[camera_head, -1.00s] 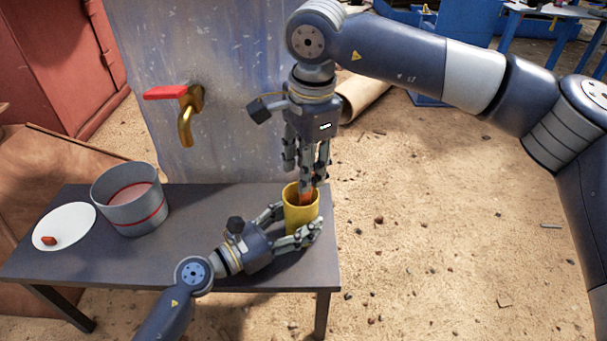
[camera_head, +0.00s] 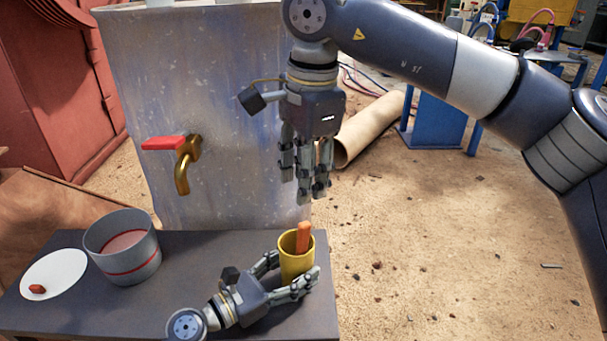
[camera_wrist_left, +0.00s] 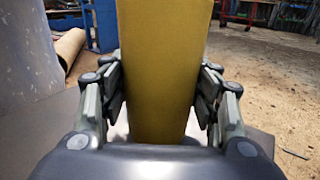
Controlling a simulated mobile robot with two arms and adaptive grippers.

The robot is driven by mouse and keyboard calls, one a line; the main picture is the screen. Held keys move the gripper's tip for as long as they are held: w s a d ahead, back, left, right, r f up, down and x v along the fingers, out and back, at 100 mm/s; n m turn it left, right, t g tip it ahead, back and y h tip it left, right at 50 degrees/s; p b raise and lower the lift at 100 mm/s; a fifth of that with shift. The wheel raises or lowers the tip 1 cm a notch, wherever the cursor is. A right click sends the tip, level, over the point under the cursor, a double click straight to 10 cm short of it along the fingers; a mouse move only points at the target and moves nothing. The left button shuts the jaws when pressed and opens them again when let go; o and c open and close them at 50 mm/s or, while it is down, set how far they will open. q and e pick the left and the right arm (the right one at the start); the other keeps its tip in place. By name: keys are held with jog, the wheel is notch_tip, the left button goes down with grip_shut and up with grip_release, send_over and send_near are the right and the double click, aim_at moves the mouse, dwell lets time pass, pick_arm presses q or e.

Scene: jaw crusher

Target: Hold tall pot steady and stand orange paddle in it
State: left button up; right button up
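The tall yellow pot (camera_head: 296,263) stands upright on the dark table near its right end. The orange paddle (camera_head: 303,237) stands in it, its upper end sticking out above the rim; its lower part is hidden inside. My left gripper (camera_head: 293,281) has its fingers around the pot from both sides. In the left wrist view the yellow pot (camera_wrist_left: 160,70) fills the space between the fingers of my left gripper (camera_wrist_left: 160,95), which lie against or very near its sides. My right gripper (camera_head: 311,190) hangs above the pot, fingers down, empty and apart from the paddle.
A grey pot with a red band (camera_head: 122,247) and a white plate (camera_head: 54,273) with a small orange-red piece (camera_head: 37,289) stand on the table's left. A tap with a red handle (camera_head: 184,160) juts from the metal panel behind. The table's middle is clear.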

pick_arm(q)
jog(key=shift+o, duration=1)
